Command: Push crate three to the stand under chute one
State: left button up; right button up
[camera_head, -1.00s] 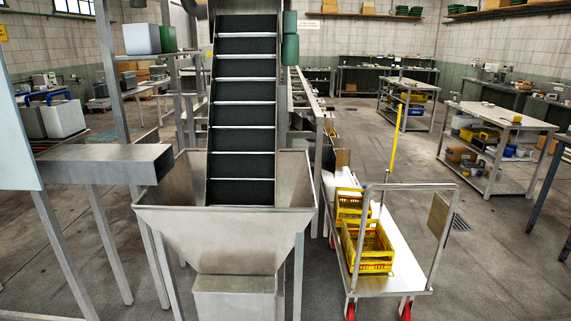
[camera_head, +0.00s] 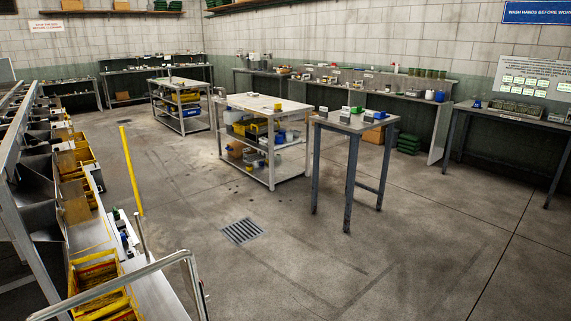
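Neither of my grippers is in view. Yellow crates stand along the left edge. The nearest yellow crate (camera_head: 97,276) is at the bottom left, cut by the frame edge, beside the metal push rail of a trolley (camera_head: 128,278). Another yellow crate (camera_head: 84,153) stands farther back beside the sizer's chutes, and parts of others show near it. I cannot read any numbers, so I cannot tell which is crate three or which chute is chute one. The grey metal sizer frame (camera_head: 22,222) runs along the left and hides part of the crates.
A yellow post (camera_head: 131,170) stands right of the sizer. A small grey table (camera_head: 354,124), a white shelved bench (camera_head: 264,107) and another shelved bench (camera_head: 180,85) stand mid-room. Workbenches line the back and right walls. The floor around the drain grate (camera_head: 241,231) is clear.

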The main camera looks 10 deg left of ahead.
aim_at(89, 192)
jog(key=i+l+z, duration=0.1)
jog(key=i+z, duration=0.2)
jog(key=i, duration=0.5)
jog(key=i+j+z, duration=0.15)
jog(key=i+z, duration=0.15)
jog(key=i, duration=0.45)
jog(key=i+u, duration=0.4)
jog(key=i+l+u, duration=0.15)
jog(key=i+u, duration=0.25)
jog(key=i, duration=0.15)
jog(key=i+j+u, duration=0.2)
jog(key=i+u, duration=1.1)
jog(key=k, duration=0.1)
